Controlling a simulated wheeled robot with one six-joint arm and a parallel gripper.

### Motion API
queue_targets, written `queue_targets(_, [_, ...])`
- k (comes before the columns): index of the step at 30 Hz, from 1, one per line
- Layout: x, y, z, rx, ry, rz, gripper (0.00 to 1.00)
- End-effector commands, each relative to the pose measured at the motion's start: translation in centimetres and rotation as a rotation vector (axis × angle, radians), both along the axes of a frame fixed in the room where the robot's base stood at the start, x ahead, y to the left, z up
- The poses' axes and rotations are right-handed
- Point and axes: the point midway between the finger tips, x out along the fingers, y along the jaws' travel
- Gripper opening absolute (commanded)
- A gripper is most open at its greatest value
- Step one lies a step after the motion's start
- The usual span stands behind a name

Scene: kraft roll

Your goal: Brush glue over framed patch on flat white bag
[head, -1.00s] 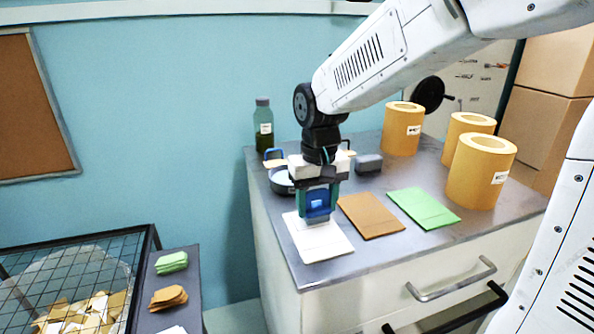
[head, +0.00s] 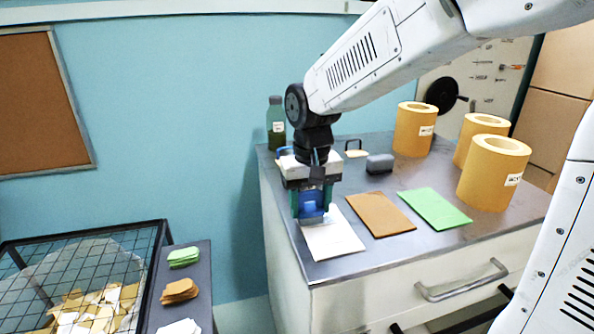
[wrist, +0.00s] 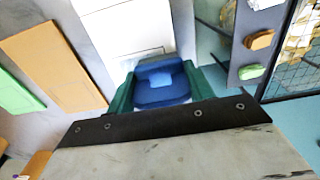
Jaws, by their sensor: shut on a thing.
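The flat white bag (head: 336,241) lies on the grey counter near its left front corner. My gripper (head: 312,213) is shut on a blue block-like tool, likely the brush (head: 311,200), over the bag's far left end. The brush also shows between the green fingers in the wrist view (wrist: 160,84). Its bristles are hidden, so I cannot tell whether it touches the bag. In the wrist view the bag (wrist: 122,28) has a thin-lined frame (wrist: 140,58) just ahead of the brush, partly hidden by it.
A brown bag (head: 381,215) and a green bag (head: 435,209) lie to the right. Yellow-brown rolls (head: 494,172), a dark grey block (head: 380,163) and a green bottle (head: 276,125) stand behind. A side shelf (head: 203,265) holds small stacks beside a mesh-topped bin (head: 90,262).

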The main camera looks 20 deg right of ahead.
Motion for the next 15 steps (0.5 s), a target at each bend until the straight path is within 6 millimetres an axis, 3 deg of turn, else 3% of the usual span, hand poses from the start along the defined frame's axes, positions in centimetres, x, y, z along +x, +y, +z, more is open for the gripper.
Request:
queue_targets(5, [0.0, 0.8, 0.0, 0.000, 0.001, -0.011, 0.31])
queue_targets(7, [0.1, 0.7, 0.5, 0.000, -0.001, -0.013, 0.31])
queue_targets(9, [0.1, 0.6, 2.3, 0.001, -0.005, -0.014, 0.31])
queue_targets(15, [0.1, 0.5, 3.9, 0.001, -0.003, -0.015, 0.31])
